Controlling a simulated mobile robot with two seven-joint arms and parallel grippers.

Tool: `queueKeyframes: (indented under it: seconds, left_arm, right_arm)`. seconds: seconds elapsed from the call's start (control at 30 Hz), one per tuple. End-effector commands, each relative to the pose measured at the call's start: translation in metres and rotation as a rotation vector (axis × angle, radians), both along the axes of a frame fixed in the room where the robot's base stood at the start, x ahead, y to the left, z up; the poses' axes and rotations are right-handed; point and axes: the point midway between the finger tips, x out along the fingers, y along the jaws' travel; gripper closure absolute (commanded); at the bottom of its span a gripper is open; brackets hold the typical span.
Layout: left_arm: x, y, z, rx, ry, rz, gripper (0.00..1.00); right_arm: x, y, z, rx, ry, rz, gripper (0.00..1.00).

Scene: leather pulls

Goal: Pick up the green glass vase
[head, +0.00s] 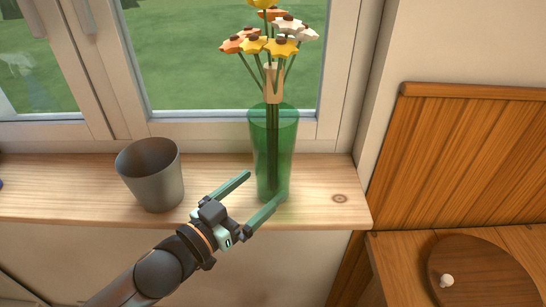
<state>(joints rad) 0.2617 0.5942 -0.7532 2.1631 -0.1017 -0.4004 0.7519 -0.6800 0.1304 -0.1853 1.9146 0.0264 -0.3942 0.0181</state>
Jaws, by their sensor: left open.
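The green glass vase (286,140) stands upright on a wooden windowsill (90,185), with several orange, yellow and white flowers (268,40) in it. My left gripper (263,191) is open and empty. Its fingers point toward the vase's lower part from the front left. One fingertip is at the vase's left side, and the other overlaps its lower right edge in the picture. I cannot tell whether either finger touches the glass. My right gripper is not in view.
A grey cup (155,178) stands on the sill to the left of the vase. A window (220,60) is behind. To the right are a wooden panel (460,160) and a round wooden lid (480,272) with a pale knob on a lower surface. The sill's right end is clear.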

Motion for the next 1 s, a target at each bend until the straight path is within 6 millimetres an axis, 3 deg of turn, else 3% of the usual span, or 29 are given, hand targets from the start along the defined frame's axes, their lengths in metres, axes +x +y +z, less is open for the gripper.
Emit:
queueKeyframes:
  seconds: [0.3,0.6,1.0]
  left_arm:
    - [0.032,-0.029,0.0,-0.001,-0.001,-0.001,0.0]
    - [0.034,-0.031,-0.001,0.0,0.0,-0.001,0.01]
    - [0.034,-0.031,-0.001,0.0,0.0,-0.001,0.46]
  right_arm:
    - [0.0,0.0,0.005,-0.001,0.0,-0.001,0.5]
    - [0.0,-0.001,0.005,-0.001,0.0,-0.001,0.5]
    - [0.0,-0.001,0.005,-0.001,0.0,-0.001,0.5]
